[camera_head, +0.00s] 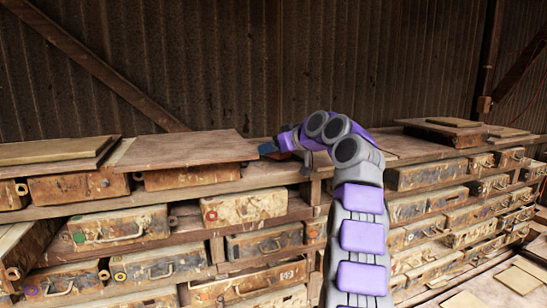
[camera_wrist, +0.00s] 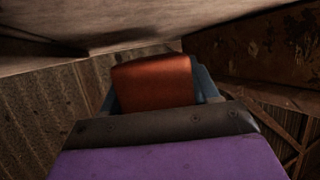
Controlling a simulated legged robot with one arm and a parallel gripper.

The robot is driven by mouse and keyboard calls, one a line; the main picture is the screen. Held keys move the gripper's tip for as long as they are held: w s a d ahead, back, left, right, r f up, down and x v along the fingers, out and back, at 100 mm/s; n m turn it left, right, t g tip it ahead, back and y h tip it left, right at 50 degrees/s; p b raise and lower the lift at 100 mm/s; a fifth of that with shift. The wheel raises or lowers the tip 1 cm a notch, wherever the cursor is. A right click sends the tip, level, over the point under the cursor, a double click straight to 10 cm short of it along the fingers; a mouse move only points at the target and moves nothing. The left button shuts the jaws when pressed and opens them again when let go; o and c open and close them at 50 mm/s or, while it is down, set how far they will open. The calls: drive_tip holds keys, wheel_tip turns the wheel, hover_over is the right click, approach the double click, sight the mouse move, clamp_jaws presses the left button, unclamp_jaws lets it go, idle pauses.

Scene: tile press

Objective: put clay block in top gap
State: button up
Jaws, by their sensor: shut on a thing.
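My gripper (camera_head: 268,149) is at the right end of the top board, just above the upper shelf in the head view. Its blue fingers also show in the wrist view (camera_wrist: 155,88), shut on a reddish-orange clay block (camera_wrist: 153,82). In the wrist view a pale flat surface (camera_wrist: 90,20) lies above left of the block and a stained brown face (camera_wrist: 265,50) at right. Which opening is the top gap I cannot tell.
A wide board (camera_head: 185,149) lies over a top-row drawer (camera_head: 192,178). Several clay-stained drawers, such as one at the middle (camera_head: 243,207), fill the rack below. Another rack (camera_head: 430,175) with boards on top stands at right. A corrugated wall (camera_head: 230,60) closes the back.

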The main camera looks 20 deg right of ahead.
wheel_tip(320, 180, down, 2)
drive_tip(key=shift+a+f+b, duration=0.1)
drive_tip(key=shift+b, duration=0.45)
drive_tip(key=shift+w+a+f, duration=0.1)
drive_tip(key=shift+f, duration=0.1)
drive_tip(key=shift+a, duration=0.15)
drive_tip(key=shift+r, duration=0.1)
drive_tip(key=shift+b, duration=0.3)
drive_tip(key=o, duration=1.2)
drive_tip(key=shift+s, duration=0.2)
